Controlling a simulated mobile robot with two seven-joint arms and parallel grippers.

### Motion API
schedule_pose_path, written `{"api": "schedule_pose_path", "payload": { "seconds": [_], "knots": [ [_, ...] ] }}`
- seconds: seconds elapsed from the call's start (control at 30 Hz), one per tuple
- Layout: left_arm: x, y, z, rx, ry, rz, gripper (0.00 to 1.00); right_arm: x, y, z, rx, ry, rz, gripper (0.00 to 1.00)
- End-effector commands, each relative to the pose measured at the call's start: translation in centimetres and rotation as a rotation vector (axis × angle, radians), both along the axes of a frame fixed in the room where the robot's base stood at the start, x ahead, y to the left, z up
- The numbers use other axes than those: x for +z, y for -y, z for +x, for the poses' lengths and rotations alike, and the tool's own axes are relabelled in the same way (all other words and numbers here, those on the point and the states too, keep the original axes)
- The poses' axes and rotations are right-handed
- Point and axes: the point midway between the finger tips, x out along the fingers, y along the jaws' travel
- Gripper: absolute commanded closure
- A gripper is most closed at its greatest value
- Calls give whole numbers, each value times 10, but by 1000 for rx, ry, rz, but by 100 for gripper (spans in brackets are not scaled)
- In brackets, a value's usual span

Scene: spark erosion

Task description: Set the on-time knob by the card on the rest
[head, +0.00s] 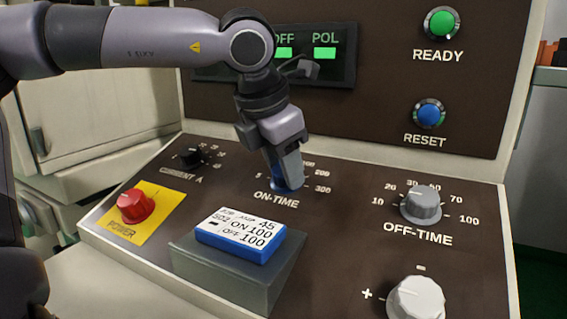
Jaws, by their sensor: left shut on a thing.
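The on-time knob (288,184) is blue and sits on the sloped dark panel above the label ON-TIME. My left gripper (287,172) reaches down from above and is shut on it, hiding most of the knob, its pointer and part of its scale. The marks 5 and 300 show beside it. The card (240,237) is white on a blue block and lies on the grey rest (228,269) at the front of the panel. My right gripper is not in view.
The grey off-time knob (421,203) is to the right, with a white knob (416,299) below it. The black current knob (192,158) and red power button (135,205) are to the left. Green READY (441,23) and blue RESET (430,114) buttons are on the upright panel.

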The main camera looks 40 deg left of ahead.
Motion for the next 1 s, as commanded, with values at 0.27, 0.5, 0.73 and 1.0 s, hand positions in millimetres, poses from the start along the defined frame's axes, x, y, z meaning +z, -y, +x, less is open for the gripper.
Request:
{"api": "schedule_pose_path", "payload": {
  "seconds": [0.27, 0.5, 0.73, 1.0],
  "knots": [
    [1, 0, 0, -170, -20, 59, 88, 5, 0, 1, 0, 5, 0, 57],
    [1, 0, 0, -339, -39, 118, 88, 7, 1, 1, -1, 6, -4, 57],
    [1, 0, 0, -461, -52, 161, 88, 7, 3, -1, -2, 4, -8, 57],
    [0, 0, 0, -530, -60, 185, 88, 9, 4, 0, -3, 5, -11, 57]
  ]
}}
